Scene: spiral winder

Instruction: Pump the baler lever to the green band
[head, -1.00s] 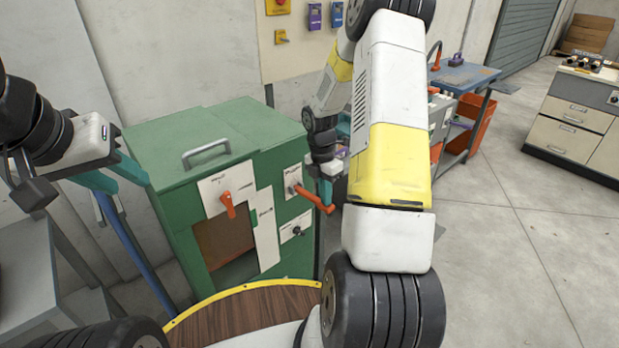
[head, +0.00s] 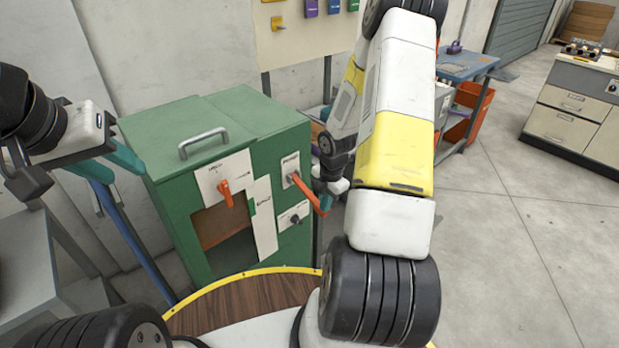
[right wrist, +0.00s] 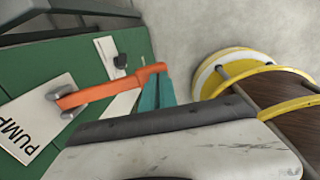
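The green baler (head: 168,222) stands in front of me. Its orange pump lever (head: 307,192) slopes down to the right from a white plate on the front. The lever (right wrist: 110,88) also shows in the right wrist view, beside the PUMP label. My right gripper (head: 325,202) has its teal fingertips at the lever's free end; in the right wrist view the fingers (right wrist: 157,92) overlap that end, and their grip is partly hidden. My left gripper (head: 108,163) is open and empty, left of the baler. A small green patch (head: 253,207) shows at a white strip; I cannot tell whether it is the band.
Another orange handle (head: 226,193) sits on the baler's upper white plate, and a dark knob (head: 295,219) sits below the pump lever. A grey table (head: 35,265) is at the left. A blue bench (head: 465,66) and cream cabinet (head: 580,108) stand at the right, with clear floor between.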

